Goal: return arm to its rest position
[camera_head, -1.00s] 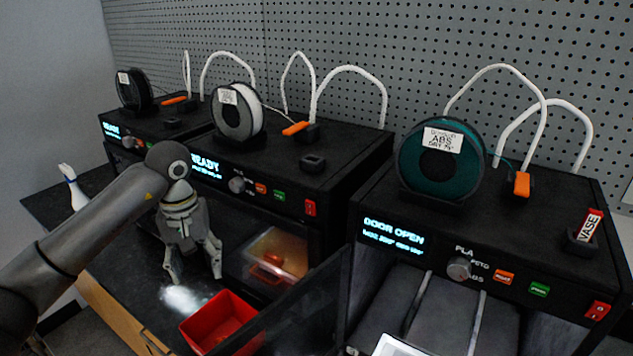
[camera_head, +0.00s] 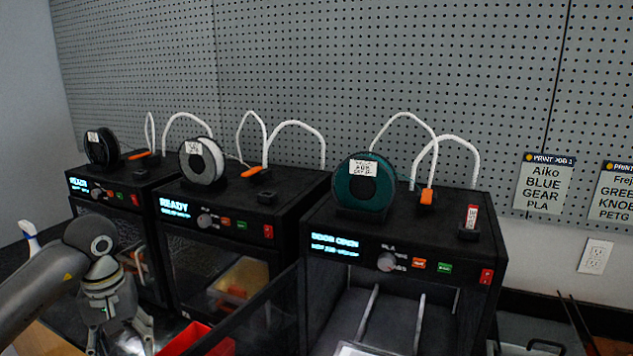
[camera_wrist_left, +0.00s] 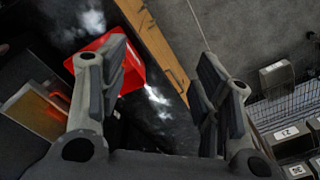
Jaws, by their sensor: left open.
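My left arm (camera_head: 42,283) comes in from the left in the head view, bent at the elbow, with the gripper hanging down. My left gripper (camera_head: 120,346) is at the lower left, in front of the printers and left of a red bin (camera_head: 185,342); its fingertips are near the picture's bottom edge. In the left wrist view the gripper (camera_wrist_left: 165,75) has its two fingers spread wide with nothing between them. The red bin also shows there behind the left finger (camera_wrist_left: 133,72). My right gripper is not in view.
Three black printers stand in a row; the right printer (camera_head: 400,222) reads DOOR OPEN, and its dark door (camera_head: 262,318) swings out toward the bin. A white spray bottle (camera_head: 30,238) stands at far left. The wrist view shows the wooden table edge (camera_wrist_left: 152,40) and labelled bins (camera_wrist_left: 290,138).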

